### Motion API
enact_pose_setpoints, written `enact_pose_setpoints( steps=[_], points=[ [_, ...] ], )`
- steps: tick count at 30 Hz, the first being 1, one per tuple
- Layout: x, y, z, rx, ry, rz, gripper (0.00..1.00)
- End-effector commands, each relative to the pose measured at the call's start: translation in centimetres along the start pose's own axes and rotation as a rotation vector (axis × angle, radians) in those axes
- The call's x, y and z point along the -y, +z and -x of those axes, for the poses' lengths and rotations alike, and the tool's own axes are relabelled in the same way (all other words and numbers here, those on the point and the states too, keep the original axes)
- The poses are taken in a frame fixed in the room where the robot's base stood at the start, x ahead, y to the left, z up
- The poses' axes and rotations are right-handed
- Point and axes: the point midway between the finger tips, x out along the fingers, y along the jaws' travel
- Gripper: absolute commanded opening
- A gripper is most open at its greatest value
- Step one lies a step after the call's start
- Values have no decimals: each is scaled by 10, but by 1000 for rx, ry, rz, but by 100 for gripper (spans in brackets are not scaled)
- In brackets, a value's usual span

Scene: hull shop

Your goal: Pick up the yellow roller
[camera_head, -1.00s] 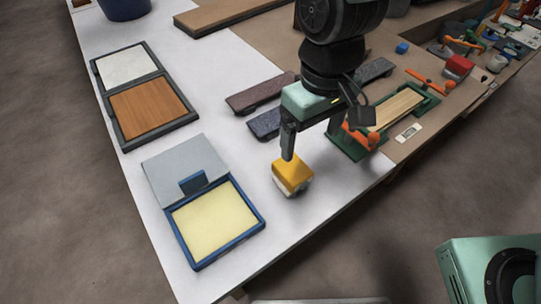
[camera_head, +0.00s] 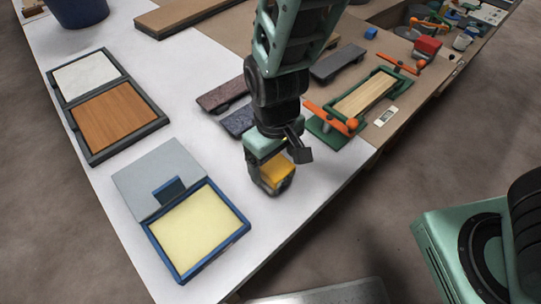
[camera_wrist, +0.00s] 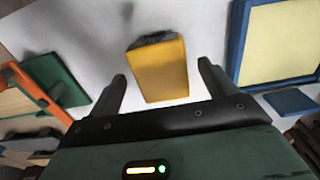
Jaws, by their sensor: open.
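The yellow roller (camera_head: 277,172) is a small yellow block with a grey underside, on the white table top near its front edge. My gripper (camera_head: 268,178) is down at it in the head view, and its near finger hides part of the roller. In the wrist view my gripper (camera_wrist: 162,85) is open, with one dark finger on each side of the yellow roller (camera_wrist: 158,70). Gaps show between the roller and both fingers there. Whether the roller lies fully between the fingertips in depth is hard to tell.
A blue-framed pad (camera_head: 198,232) with an open grey lid lies left of the roller. A green clamp frame (camera_head: 330,130) with orange handles stands to the right. Two dark blocks (camera_head: 222,95) (camera_head: 238,121) lie behind my gripper. Bare white table surrounds the roller.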

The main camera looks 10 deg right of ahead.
Motion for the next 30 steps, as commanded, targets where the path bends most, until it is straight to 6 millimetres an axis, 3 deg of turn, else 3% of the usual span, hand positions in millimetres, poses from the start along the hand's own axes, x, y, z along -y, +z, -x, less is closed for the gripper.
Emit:
enact_pose_setpoints(
  steps=[9, 19, 20, 27, 30],
  points=[
    [0, -2, -44, 3, 0, -1, 84],
    [1, -2, -51, 0, 0, 0, 84],
    [1, -2, -51, 0, 0, 0, 81],
    [1, -3, -50, 0, 0, 0, 17],
    [1, -3, -50, 0, 0, 0, 17]
  ],
)
